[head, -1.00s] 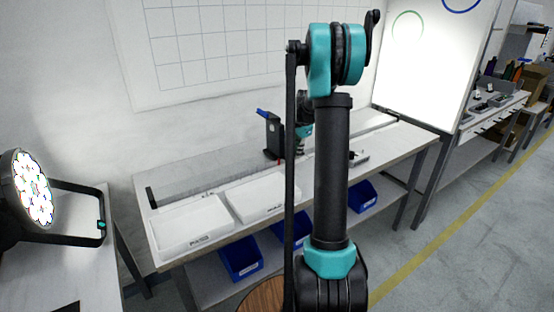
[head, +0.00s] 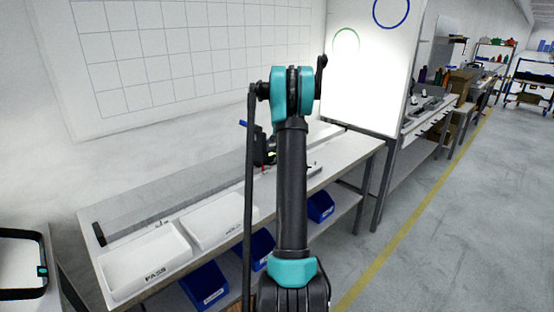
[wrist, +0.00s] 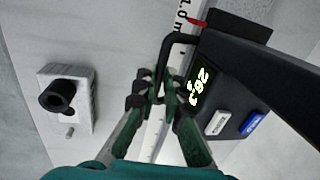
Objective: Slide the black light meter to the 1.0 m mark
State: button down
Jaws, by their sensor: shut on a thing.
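The black light meter (wrist: 235,80) fills the right of the wrist view, with a lit display, a white button and a blue button. Its red pointer (wrist: 197,22) lies close beside the printed "1.0 m" mark (wrist: 181,14) on the white scale strip (wrist: 160,128). My gripper (wrist: 156,88) is shut on the meter's black bent handle (wrist: 180,38). In the head view the meter (head: 262,146) stands on the long bench behind my arm, which hides part of it and the gripper.
A grey box with a black knob (wrist: 64,96) stands left of the gripper in the wrist view. Two white trays (head: 150,262) lie at the bench's near left. Blue bins (head: 205,285) sit below. A white board (head: 372,75) stands beyond the bench's right end.

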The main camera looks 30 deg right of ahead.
jog(key=c, duration=1.6)
grip_release()
jog(key=shift+r, duration=0.1)
notch_tip(320, 180, up, 12)
jog(key=s, duration=0.2)
jog(key=shift+d+f, duration=0.2)
jog(key=shift+d, duration=0.15)
